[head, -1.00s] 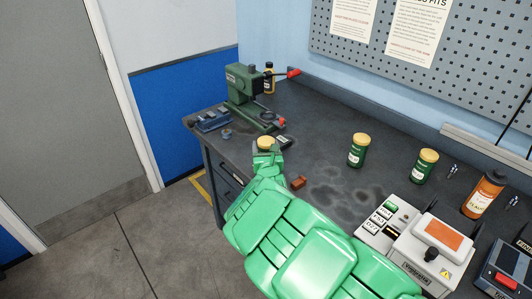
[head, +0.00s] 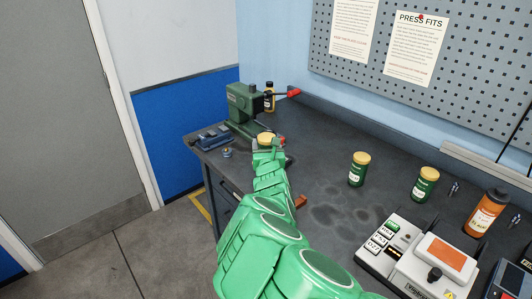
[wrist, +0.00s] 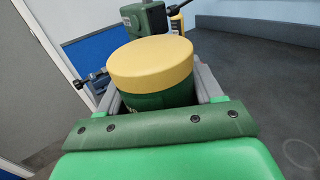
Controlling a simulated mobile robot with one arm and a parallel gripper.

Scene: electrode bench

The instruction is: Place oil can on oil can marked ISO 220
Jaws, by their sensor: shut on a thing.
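My gripper (head: 268,150) is shut on a green oil can with a yellow lid (head: 267,138), over the far left part of the bench in front of the green press. In the wrist view the held can (wrist: 152,72) is upright between the two grey fingers. Two similar green cans with yellow lids stand upright on the bench: one near the middle (head: 359,170) and one further right (head: 425,185). Their white labels are too small to read, so I cannot tell which is marked ISO 220.
A green press (head: 243,105) with a red-tipped lever stands at the bench's far left, a blue vise-like tool (head: 210,138) beside it. An orange bottle (head: 487,212) and a white device (head: 440,255) stand at the right. The bench middle is mostly clear.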

